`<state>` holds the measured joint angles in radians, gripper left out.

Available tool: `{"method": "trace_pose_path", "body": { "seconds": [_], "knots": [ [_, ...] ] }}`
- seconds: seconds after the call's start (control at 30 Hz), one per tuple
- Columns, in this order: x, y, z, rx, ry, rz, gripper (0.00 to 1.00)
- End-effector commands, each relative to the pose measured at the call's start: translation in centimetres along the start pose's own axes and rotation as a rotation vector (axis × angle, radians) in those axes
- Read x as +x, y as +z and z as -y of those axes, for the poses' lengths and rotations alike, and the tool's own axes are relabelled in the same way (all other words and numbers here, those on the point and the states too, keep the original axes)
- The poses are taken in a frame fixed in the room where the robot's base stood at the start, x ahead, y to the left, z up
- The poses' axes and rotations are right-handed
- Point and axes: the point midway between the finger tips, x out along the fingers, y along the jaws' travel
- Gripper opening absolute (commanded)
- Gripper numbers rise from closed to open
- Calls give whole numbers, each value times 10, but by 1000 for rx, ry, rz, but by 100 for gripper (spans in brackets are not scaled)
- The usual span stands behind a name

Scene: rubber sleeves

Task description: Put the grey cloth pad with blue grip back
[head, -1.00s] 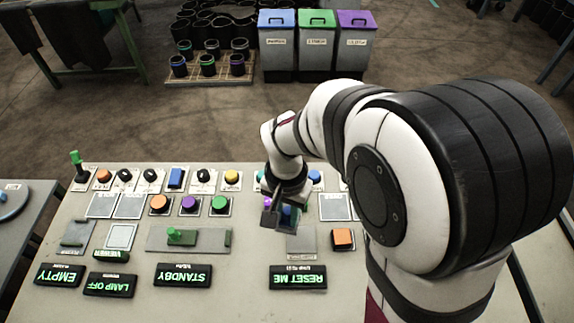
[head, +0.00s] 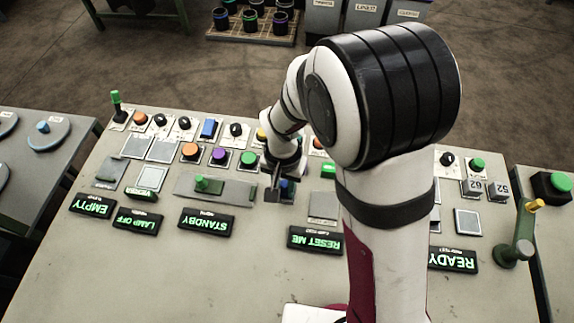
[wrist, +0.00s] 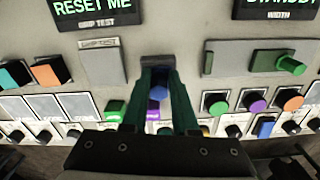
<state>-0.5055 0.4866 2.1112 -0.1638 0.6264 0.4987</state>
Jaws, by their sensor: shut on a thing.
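My gripper (wrist: 157,98) reaches down over the panel, its two dark green fingers shut on the grey cloth pad with blue grip. In the wrist view the blue grip (wrist: 158,92) shows between the fingers, with a dark grey edge of the pad (wrist: 157,60) beyond the fingertips.
The grey slide plate with a green knob (head: 201,184) lies left of my gripper. Several coloured buttons and dark knobs stand in rows behind. The RESET ME sign (head: 315,240) and STANDBY sign (head: 206,222) are raised. The panel's near side (head: 160,280) is clear.

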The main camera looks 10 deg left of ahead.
Motion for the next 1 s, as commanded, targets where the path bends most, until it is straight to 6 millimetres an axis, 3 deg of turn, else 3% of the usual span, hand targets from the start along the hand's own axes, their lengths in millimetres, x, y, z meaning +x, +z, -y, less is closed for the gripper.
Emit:
{"method": "trace_pose_path", "body": {
  "seconds": [0.1, 0.2, 0.53, 0.57, 0.7, 1.0],
  "knots": [
    [25, 1, 0, 0, 3, 4, 0],
    [36, 1, 0, 1, 2, 2, 0],
    [40, 1, 0, 1, 1, 1, 0],
    [40, 0, 0, 1, 1, 1, 31],
    [39, 0, 0, 1, 1, 1, 56],
    [38, 0, 0, 1, 0, 0, 57]
  ]
}}
